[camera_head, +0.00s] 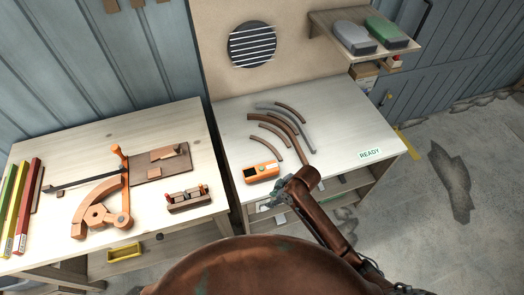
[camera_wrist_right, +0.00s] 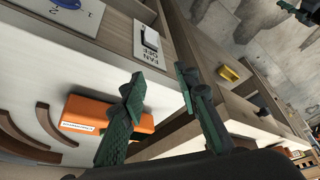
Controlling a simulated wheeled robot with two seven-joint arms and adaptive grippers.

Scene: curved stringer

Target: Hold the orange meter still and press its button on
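The orange meter (camera_head: 262,172) lies on the white-topped right bench near its front edge, with a dark screen at its left end. In the right wrist view the orange meter (camera_wrist_right: 88,113) shows a white label and is partly hidden behind one finger. My right gripper (camera_wrist_right: 160,82) has two green fingers spread apart with nothing between them. It is beside the meter, and I cannot tell whether the finger touches it. The meter's button is not clear. My left gripper is not in view.
Several curved strips (camera_head: 283,125) lie behind the meter on the right bench (camera_head: 340,125). A READY label (camera_head: 370,154) is at its right. The left bench (camera_head: 50,150) holds a bending jig (camera_head: 100,207) and a small block rack (camera_head: 188,198). A gap separates the benches.

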